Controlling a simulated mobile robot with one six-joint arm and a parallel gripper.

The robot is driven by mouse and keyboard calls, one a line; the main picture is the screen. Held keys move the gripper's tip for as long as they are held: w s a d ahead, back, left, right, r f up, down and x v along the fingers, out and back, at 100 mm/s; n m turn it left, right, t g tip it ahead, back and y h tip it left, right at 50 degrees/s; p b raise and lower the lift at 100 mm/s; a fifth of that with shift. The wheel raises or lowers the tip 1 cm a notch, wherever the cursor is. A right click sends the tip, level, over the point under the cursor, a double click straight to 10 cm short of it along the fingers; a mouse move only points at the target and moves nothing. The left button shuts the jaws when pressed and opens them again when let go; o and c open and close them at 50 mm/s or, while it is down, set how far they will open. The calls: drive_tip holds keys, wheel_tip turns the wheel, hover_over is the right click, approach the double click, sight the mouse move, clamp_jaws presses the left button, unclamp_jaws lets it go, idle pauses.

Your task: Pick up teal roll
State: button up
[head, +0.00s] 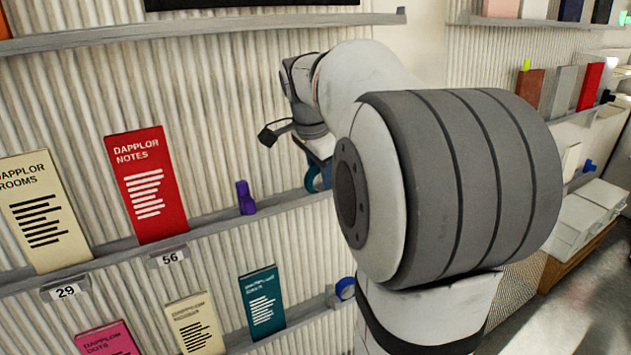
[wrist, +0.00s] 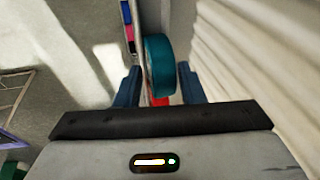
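The teal roll (wrist: 158,62) stands on edge between the fingers of my gripper (wrist: 158,70) in the wrist view. The blue fingers are spread on either side of it, with a gap at the right finger; contact on the left is unclear. In the head view a curved edge of the teal roll (head: 311,181) shows at the shelf, mostly hidden behind my arm. My gripper's blue part also shows just there.
A purple bottle-like object (head: 245,197) stands left of the roll on the same shelf (head: 215,222). A red booklet (head: 147,185) leans further left. A lower shelf holds a teal booklet (head: 262,302) and a blue roll (head: 345,289). The corrugated wall is close behind.

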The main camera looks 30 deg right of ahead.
drive_tip(key=shift+s, duration=0.1)
clamp_jaws()
drive_tip(key=shift+r, duration=0.1)
drive_tip(key=shift+r, duration=0.1)
